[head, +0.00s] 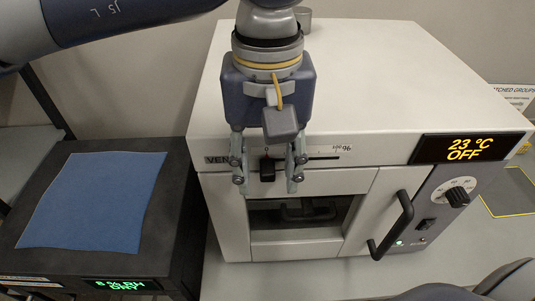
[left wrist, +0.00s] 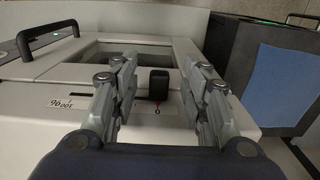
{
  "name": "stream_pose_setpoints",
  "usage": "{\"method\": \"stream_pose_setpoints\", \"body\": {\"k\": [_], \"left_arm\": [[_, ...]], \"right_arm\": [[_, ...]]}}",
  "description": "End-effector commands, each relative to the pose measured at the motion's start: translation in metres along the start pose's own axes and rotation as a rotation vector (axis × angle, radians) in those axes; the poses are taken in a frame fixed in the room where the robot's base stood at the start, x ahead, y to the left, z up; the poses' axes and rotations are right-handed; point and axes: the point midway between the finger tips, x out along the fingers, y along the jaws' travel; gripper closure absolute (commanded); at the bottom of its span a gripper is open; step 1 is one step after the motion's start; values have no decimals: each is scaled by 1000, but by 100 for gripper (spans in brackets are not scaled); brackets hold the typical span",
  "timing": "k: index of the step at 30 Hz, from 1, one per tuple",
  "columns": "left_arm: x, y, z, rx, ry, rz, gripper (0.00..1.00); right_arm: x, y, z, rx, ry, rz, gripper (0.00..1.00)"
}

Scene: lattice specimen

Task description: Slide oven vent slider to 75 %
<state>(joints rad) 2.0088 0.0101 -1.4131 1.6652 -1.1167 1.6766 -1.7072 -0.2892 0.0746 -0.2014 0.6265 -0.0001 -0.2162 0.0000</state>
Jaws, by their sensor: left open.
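The oven (head: 330,75) is a cream box with a vent scale along the top of its front. The vent slider's black knob (head: 267,169) sits at the left end of its slot. In the left wrist view the knob (left wrist: 159,83) stands by the red mark at 0, with the other end of the scale at the left. My left gripper (head: 268,180) is open, with one finger on each side of the knob; in the left wrist view the fingers (left wrist: 160,90) show gaps to it. The right gripper cannot be made out.
The oven display (head: 470,148) reads 23 °C OFF. A black door handle (head: 392,225) sticks out right of the oven window (head: 300,210). A dial (head: 457,195) is at the right. A dark box (head: 180,215) with a blue cloth (head: 92,202) stands at left.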

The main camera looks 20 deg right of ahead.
Motion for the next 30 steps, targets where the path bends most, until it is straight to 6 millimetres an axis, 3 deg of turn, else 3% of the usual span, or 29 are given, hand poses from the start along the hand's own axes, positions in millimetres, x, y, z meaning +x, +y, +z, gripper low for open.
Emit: {"method": "stream_pose_setpoints", "body": {"k": [2,8,16,30], "left_arm": [[0,0,0,-1,0,0,58],[0,0,0,-1,0,0,100],[-1,5,0,1,0,0,100],[-2,53,0,2,0,1,100]], "right_arm": [[0,2,6,-1,-10,2,60],[-1,4,20,-2,-30,4,60],[-3,4,20,-2,-31,5,60],[-15,4,12,0,-21,5,60]]}}
